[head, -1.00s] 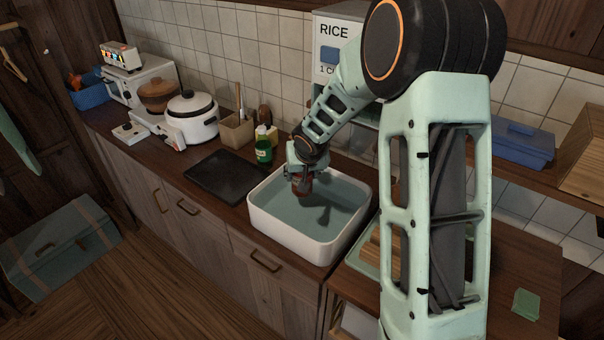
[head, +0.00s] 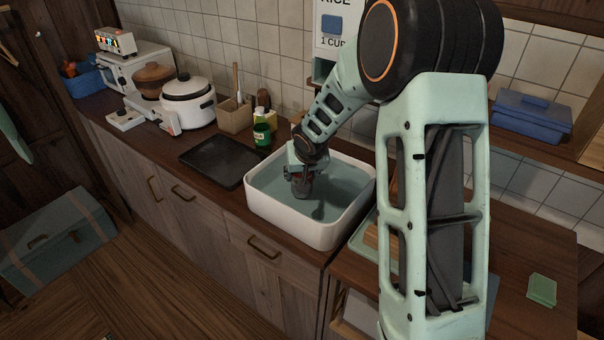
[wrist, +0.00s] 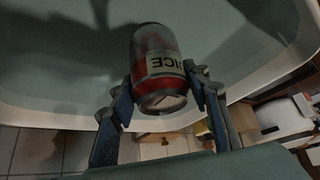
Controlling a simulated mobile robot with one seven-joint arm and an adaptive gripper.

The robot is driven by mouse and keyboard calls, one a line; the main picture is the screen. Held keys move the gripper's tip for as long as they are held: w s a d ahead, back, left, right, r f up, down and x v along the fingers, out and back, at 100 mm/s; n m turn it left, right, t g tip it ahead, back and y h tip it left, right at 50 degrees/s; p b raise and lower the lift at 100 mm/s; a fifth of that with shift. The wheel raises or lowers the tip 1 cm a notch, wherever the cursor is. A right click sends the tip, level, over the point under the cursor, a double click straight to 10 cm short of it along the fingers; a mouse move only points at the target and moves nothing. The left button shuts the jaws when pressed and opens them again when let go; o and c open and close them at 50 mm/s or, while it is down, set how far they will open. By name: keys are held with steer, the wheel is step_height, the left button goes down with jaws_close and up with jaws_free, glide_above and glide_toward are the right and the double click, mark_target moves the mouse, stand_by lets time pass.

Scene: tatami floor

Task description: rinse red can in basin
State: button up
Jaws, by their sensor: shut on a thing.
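In the head view my gripper (head: 302,172) reaches down inside the white basin (head: 290,228), and the can (head: 303,188) shows below the fingers. The basin holds grey-green water (head: 285,207). The can's lower end is at or in the water; how deep I cannot tell.
A black tray (head: 220,161) lies left of the basin. A green bottle (head: 262,135), a wooden utensil box (head: 235,117) and a white rice cooker (head: 188,103) stand behind it. A green sponge-like block (head: 541,290) lies on the right counter.

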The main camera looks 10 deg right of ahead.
steer(key=shift+s+d, duration=0.1)
stand_by(0.5)
steer(key=shift+s+d, duration=0.75)
steer(key=shift+w+a+b, duration=0.6)
steer(key=shift+w+a, duration=1.15)
steer(key=shift+s+d+p, duration=0.3)
steer(key=shift+s+d, duration=1.5)
steer(key=shift+w+a, duration=0.1)
steer(key=shift+w+a+b, duration=0.55)
steer(key=shift+w+a, duration=0.2)
steer(key=shift+w+a+b, duration=0.4)
steer(key=shift+w+a, duration=0.55)
